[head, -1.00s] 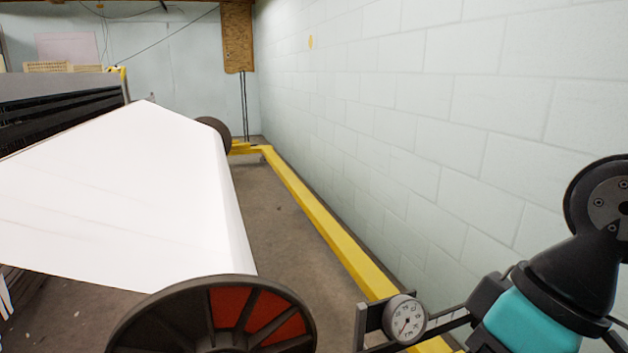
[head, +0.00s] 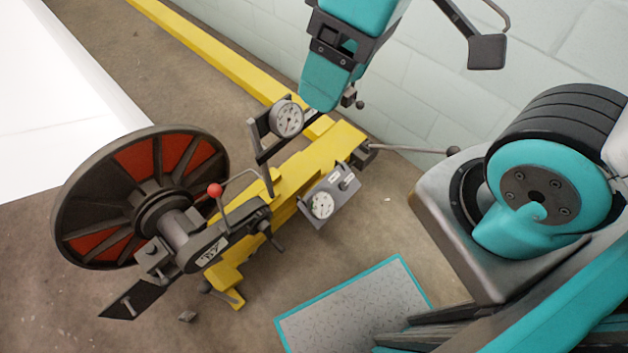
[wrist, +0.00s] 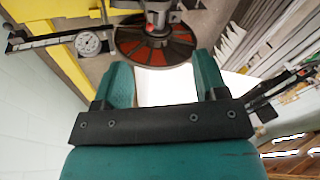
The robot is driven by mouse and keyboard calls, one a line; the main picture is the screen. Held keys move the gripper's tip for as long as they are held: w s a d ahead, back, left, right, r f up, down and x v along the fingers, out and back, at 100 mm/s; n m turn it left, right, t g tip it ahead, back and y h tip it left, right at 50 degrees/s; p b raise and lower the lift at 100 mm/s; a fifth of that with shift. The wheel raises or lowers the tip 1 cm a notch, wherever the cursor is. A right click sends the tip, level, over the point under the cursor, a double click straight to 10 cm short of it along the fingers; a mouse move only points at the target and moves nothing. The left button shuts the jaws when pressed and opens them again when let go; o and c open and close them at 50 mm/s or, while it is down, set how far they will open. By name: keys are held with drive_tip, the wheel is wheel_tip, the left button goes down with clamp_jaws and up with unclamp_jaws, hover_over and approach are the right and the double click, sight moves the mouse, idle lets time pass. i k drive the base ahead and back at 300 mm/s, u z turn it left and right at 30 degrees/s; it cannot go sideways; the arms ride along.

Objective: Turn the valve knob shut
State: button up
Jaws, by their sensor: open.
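A small grey box (head: 331,195) on the yellow beam carries a white dial gauge (head: 321,205) and a small dark knob (head: 346,183), which may be the valve knob. My gripper (head: 325,90) hangs above and behind this box in the head view, apart from it. In the wrist view its two teal fingers (wrist: 163,76) stand wide apart with nothing held between them. I cannot make out the box or its knob in the wrist view.
A second round gauge (head: 287,118) stands on a bracket above the beam (head: 338,143). A red-ball lever (head: 215,190) and the large red-and-black reel (head: 135,165) are at left. A grey mat (head: 350,310) lies on the floor in front. The pale wall is behind.

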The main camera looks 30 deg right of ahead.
sight(343, 186)
drive_tip(key=z, duration=0.15)
drive_tip(key=k, duration=1.35)
drive_tip(key=u, duration=0.15)
